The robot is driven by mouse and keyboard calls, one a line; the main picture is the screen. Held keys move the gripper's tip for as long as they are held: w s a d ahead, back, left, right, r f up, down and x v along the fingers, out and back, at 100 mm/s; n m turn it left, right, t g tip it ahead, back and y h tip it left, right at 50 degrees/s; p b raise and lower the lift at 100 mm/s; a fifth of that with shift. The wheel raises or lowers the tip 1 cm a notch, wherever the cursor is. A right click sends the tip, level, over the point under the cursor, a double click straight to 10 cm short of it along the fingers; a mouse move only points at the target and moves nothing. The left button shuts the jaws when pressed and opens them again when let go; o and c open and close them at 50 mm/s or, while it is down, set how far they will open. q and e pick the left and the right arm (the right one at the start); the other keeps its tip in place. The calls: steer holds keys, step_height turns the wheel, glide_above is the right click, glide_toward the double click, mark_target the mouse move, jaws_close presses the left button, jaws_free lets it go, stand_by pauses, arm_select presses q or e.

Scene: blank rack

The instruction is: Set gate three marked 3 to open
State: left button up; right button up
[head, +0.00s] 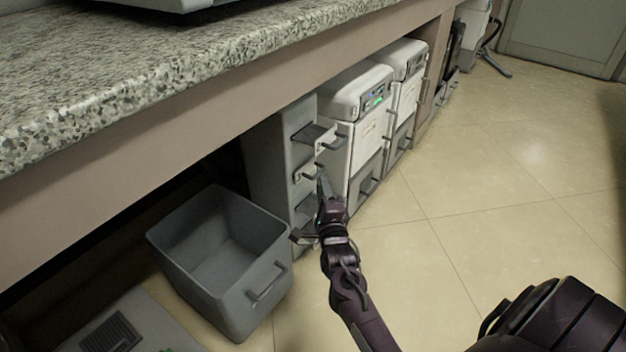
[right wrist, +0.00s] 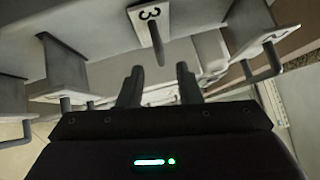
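The plate marked 3 (right wrist: 148,12) is at the top middle of the right wrist view, with a dark handle (right wrist: 157,45) sticking out from it. My right gripper (right wrist: 158,78) has its two dark fingers apart, with a gap between them. The handle lies beyond the fingertips, in line with that gap, and looks apart from them. In the head view my right gripper (head: 322,180) is close to the front of the grey rack (head: 268,155) under the counter. It hides part of the lower gates, and the marks cannot be read there. My left gripper is not in view.
Other plates with handles flank it in the right wrist view, left (right wrist: 65,70) and right (right wrist: 262,50). A grey open bin (head: 262,270) stands left of the rack. White cabinets (head: 362,95) stand beyond it. The granite counter (head: 150,75) overhangs.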

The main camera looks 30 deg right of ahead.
steer(key=shift+b+x, duration=0.85)
steer(key=shift+x, duration=1.45)
steer(key=shift+c, duration=0.4)
jaws_close()
